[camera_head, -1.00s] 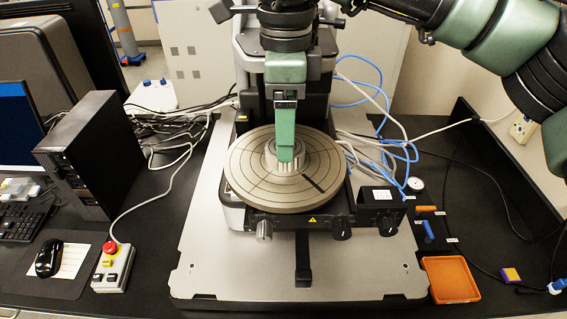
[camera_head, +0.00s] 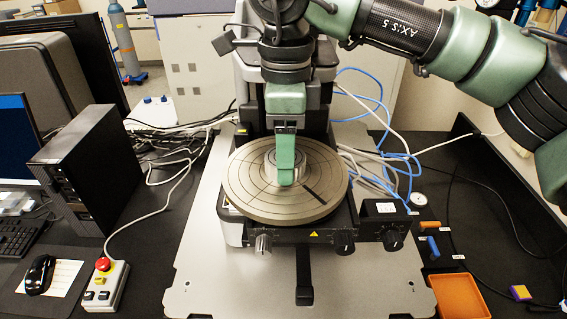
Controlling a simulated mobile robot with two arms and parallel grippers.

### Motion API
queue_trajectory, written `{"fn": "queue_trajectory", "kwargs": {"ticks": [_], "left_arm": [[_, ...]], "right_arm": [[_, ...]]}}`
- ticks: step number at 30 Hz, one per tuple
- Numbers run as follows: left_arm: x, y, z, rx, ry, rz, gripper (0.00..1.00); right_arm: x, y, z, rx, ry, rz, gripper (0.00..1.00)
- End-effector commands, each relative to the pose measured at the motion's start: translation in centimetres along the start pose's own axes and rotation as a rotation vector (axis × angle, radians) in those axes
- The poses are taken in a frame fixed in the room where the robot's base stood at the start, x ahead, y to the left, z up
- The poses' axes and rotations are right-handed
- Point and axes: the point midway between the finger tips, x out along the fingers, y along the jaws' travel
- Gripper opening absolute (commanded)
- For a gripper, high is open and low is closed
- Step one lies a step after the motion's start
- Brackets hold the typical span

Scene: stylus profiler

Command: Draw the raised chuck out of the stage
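The chuck (camera_head: 245,185) is a round grey metal disc with concentric rings and a dark radial slot. It lies level on top of the stage (camera_head: 325,238), a dark block with knobs on its front. A short, lighter cylindrical hub (camera_head: 268,158) stands at the disc's middle. My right gripper (camera_head: 286,180) points down at this hub, its green finger covering much of it. One finger hides the other, so its opening and any grip do not show. The disc's underside and any gap below it are hidden. My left gripper is not in view.
The profiler's column (camera_head: 318,110) stands close behind my gripper. Blue and white cables (camera_head: 385,175) run at the right. An orange tray (camera_head: 460,297) lies at front right. A computer tower (camera_head: 88,165) and a control box with a red button (camera_head: 106,285) are at left.

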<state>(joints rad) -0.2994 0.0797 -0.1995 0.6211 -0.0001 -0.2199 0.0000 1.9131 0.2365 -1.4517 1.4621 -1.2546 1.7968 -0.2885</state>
Motion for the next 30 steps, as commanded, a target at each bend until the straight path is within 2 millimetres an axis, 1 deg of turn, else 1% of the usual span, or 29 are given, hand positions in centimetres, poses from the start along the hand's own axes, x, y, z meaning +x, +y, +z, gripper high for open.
{"fn": "queue_trajectory", "kwargs": {"ticks": [1, 2, 3, 5, 6, 30], "left_arm": [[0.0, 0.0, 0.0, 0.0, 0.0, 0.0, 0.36], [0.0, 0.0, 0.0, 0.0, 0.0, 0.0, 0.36], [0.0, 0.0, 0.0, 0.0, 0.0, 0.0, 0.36], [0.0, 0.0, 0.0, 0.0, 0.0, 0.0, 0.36], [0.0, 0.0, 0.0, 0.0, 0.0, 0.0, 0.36], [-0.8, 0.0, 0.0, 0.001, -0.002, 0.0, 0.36]], "right_arm": [[0.0, 0.0, 0.0, -0.001, 0.0, 0.001, 0.38], [0.0, 0.0, 0.0, -0.001, 0.0, 0.001, 0.3], [0.0, 0.0, 0.0, -0.001, 0.0, 0.001, 0.19], [0.0, 0.0, 0.0, -0.001, 0.0, 0.001, 0.02], [0.0, 0.0, 0.0, -0.001, 0.0, 0.001, 0.0], [-1.2, 0.0, 0.0, 0.0, -0.001, 0.001, 0.0]]}}
